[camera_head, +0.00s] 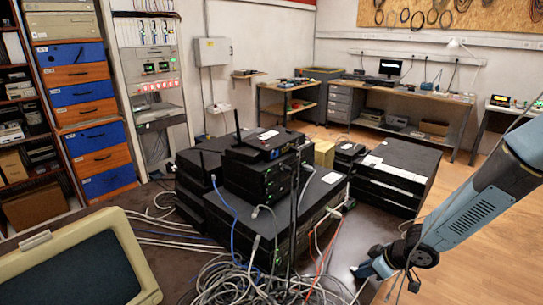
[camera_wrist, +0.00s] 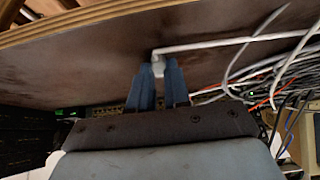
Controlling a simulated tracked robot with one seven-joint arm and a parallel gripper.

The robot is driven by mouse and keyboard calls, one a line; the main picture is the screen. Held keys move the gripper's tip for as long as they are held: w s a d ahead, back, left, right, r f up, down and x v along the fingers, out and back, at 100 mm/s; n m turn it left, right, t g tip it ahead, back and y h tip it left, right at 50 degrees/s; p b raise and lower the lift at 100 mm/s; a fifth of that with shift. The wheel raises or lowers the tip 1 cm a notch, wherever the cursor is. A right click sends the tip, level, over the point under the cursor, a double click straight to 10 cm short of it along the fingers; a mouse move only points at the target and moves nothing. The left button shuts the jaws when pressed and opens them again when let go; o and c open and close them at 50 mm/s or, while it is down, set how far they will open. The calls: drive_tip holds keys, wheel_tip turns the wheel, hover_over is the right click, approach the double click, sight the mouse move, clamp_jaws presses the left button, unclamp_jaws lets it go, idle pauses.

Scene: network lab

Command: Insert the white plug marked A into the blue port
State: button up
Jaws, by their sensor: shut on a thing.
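My gripper (camera_wrist: 158,82) is shut on a white plug (camera_wrist: 158,66) between its two blue fingertips. A white cable runs from the plug to the right in the wrist view. I cannot read a mark on the plug. In the head view my gripper (camera_head: 364,270) is low at the right, over the table's right part, right of the cable heap and well apart from the black device stack. A black router (camera_head: 262,143) with antennas sits on top of the stack. A small blue patch (camera_head: 274,154) shows on its front; it looks like a port but is too small to be sure.
Black devices (camera_head: 318,195) are stacked on the dark table, with more boxes (camera_head: 396,170) at the right. Tangled cables (camera_head: 245,280) lie in front and hang across the stack. A beige monitor (camera_head: 80,262) fills the lower left. Open floor shows behind.

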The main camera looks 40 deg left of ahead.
clamp_jaws()
drive_tip(key=shift+r, duration=0.1)
drive_tip(key=shift+r, duration=1.15)
drive_tip(key=shift+s+r, duration=0.15)
drive_tip(key=shift+r, duration=1.1)
unclamp_jaws()
clamp_jaws()
